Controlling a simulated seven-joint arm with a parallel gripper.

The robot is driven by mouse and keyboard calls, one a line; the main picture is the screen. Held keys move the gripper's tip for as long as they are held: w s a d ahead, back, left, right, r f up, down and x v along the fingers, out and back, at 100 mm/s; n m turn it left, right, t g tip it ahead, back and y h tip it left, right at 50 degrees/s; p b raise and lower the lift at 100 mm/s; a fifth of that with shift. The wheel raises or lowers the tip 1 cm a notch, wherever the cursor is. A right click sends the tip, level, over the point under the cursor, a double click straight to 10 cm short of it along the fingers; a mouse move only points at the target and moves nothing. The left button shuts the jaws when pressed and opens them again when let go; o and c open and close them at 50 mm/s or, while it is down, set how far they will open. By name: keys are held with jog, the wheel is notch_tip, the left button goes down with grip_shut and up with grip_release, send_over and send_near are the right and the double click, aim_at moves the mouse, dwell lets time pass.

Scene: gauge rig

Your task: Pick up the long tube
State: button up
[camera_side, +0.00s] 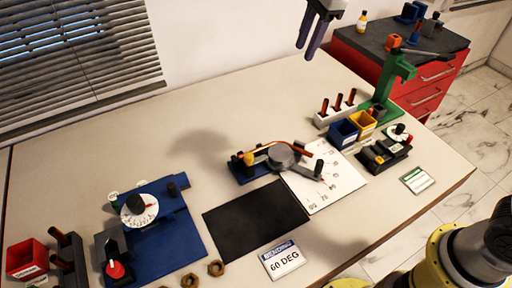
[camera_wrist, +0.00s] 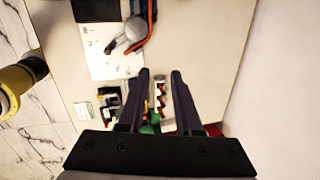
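Several short copper-coloured tubes (camera_side: 338,102) stand upright in a small white rack (camera_side: 320,122) near the back right of the table. Which of them is the longest I cannot tell. In the wrist view the rack's tubes (camera_wrist: 161,98) show between my fingers, some way below them. Another orange-copper tube (camera_side: 294,147), long and bent, lies on the bending tool with the round grey die (camera_side: 281,157); it also shows at the top of the wrist view (camera_wrist: 148,38). My gripper (camera_side: 306,51) hangs high above the back of the table, open and empty, touching nothing.
Blue (camera_side: 343,133) and yellow (camera_side: 364,124) bins stand beside the rack, with a green stand (camera_side: 393,83) behind. A white angle sheet (camera_side: 324,185), a black mat (camera_side: 255,222) and a blue dial fixture (camera_side: 170,228) lie further left. The table's back middle is clear.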

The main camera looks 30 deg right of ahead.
jog(key=w+a+f+g, duration=0.1)
jog(key=w+a+f, duration=0.35)
jog(key=f, duration=0.25)
jog(key=n+g, duration=0.1)
jog(key=g, duration=0.1)
send_over(255, 150)
notch_tip(255, 150, down, 11)
jog(key=shift+h, duration=0.3)
notch_tip(255, 150, down, 7)
jog(key=shift+s+a, duration=0.1)
jog(key=shift+s, duration=0.05)
jog(key=shift+d+f, duration=0.2)
jog(key=shift+f, duration=2.95)
grip_shut()
jog(key=shift+w+r, duration=0.1)
jog(key=shift+w, duration=0.1)
